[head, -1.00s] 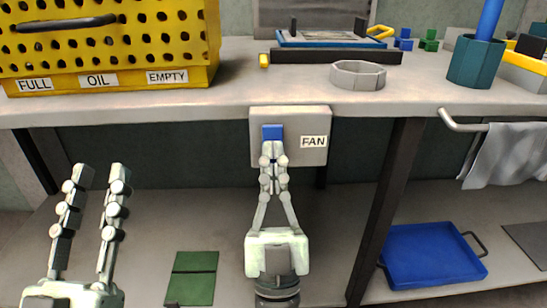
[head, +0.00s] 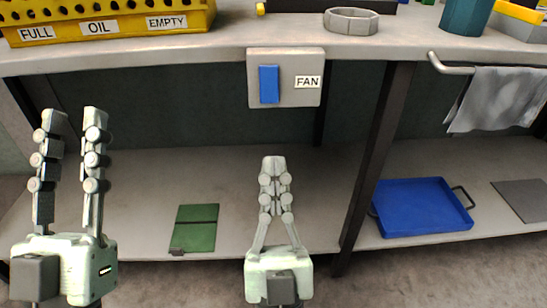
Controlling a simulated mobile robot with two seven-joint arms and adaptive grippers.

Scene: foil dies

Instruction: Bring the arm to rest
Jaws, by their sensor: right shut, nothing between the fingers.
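My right gripper (head: 273,165) is shut and empty. It stands upright below the fan switch box, apart from it, in front of the lower shelf. The fan switch box (head: 312,93) is grey with a blue rocker (head: 269,84) and a FAN label, fixed to the bench front edge. My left gripper (head: 74,125) is open and empty at the left, its two fingers pointing up and apart.
The bench top (head: 228,38) crosses above, with a yellow perforated box (head: 70,34) on it. A grey cloth (head: 497,98) hangs from a rail at right. The lower shelf (head: 130,190) holds a green folder-like item (head: 196,228) and a blue tray (head: 421,210). A dark post (head: 375,165) stands right.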

